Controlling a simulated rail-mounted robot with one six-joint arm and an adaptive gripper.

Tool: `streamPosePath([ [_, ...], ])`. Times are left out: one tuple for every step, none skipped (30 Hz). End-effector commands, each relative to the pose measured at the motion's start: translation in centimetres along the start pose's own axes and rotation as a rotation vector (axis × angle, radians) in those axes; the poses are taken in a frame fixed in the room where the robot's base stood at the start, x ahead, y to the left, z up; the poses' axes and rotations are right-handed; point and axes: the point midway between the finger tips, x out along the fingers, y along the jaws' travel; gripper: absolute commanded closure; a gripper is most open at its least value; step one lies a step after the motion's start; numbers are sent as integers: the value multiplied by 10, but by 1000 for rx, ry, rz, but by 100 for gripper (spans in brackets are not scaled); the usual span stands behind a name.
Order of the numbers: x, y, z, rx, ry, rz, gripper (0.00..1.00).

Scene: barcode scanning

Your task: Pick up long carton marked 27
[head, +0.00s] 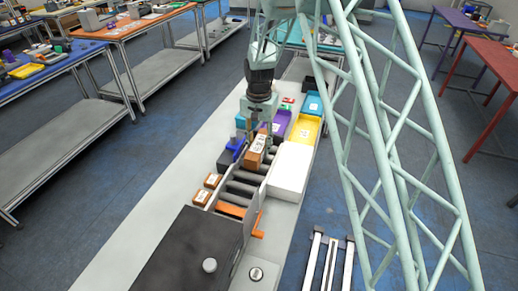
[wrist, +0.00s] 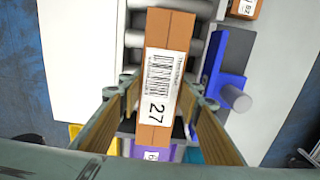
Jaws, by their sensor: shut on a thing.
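The long carton marked 27 (wrist: 168,82) is brown with a white barcode label, and fills the middle of the wrist view. My gripper (wrist: 164,112) has its fingers on both sides of the carton and is shut on it. In the head view the carton (head: 256,152) hangs from my gripper (head: 257,132), above or at the near rollers; I cannot tell whether it touches them. The label faces the wrist camera.
A blue scanner-like object (wrist: 215,85) is close beside the carton.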

Motion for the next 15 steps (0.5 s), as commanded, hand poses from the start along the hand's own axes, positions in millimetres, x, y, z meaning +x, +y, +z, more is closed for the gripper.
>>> streamPosePath([
  [0,0,0,0,1,0,88],
  [0,0,0,0,1,0,88],
  [-1,0,0,0,1,0,88],
  [-1,0,0,0,1,-1,88],
  [-1,0,0,0,1,-1,88],
  [-2,0,0,0,1,-1,88],
  [-3,0,0,0,1,-1,88],
  [-5,0,0,0,1,-1,88],
  [-7,0,0,0,1,-1,88],
  [-8,0,0,0,1,-1,88],
  [-10,0,-1,0,1,-1,88],
  [-13,0,-1,0,1,-1,88],
  [-16,0,-1,0,1,-1,88],
  [-19,0,-1,0,2,-1,88],
  [-23,-1,-1,0,2,-1,88],
])
